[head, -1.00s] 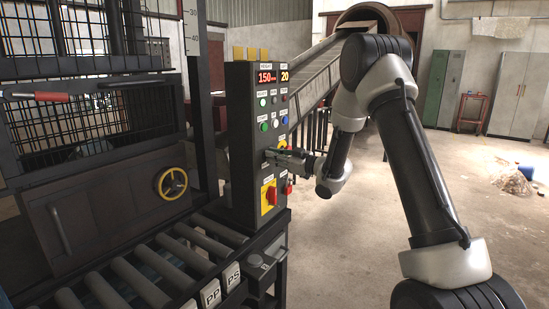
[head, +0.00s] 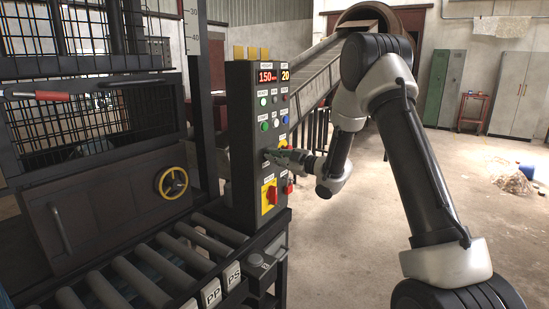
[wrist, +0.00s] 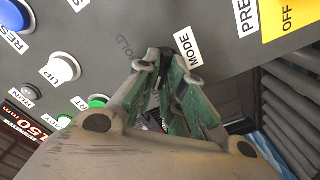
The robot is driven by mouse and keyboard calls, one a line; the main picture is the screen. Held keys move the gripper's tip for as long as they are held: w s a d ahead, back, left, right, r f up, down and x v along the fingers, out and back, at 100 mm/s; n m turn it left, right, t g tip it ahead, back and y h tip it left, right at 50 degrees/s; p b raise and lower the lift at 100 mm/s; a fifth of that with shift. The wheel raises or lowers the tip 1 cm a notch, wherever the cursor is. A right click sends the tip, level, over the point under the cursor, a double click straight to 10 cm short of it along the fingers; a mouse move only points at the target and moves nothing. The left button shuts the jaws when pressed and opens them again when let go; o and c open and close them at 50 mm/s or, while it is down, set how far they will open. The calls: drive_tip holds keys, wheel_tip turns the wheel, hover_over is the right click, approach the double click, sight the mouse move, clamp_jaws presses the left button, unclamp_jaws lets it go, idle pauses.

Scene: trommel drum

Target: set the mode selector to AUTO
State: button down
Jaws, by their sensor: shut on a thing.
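The mode selector (wrist: 153,54) is a small dark knob on the grey control panel (wrist: 225,25), mostly hidden between my fingertips in the wrist view. A white MODE label (wrist: 187,47) is beside it, and faint HOLD lettering (wrist: 123,47) shows on its other side. I cannot read an AUTO mark or tell exactly where the knob points. My gripper (wrist: 166,62), with green finger pads, is shut on the knob. In the head view my gripper (head: 273,155) meets the front of the dark control box (head: 242,185), below its rows of buttons; the knob is hidden there.
A red rotary switch (head: 270,195) on a yellow plate sits just below my gripper. Blue, white and green buttons (wrist: 62,66) lie close by. A roller conveyor (head: 150,270) runs left of the box. Open floor (head: 420,220) lies to the right.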

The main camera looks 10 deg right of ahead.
idle(0.3)
drive_tip(key=c, duration=1.5)
unclamp_jaws()
drive_tip(key=shift+s, duration=0.1)
drive_tip(key=v, duration=1.2)
drive_tip(key=shift+a, duration=0.1)
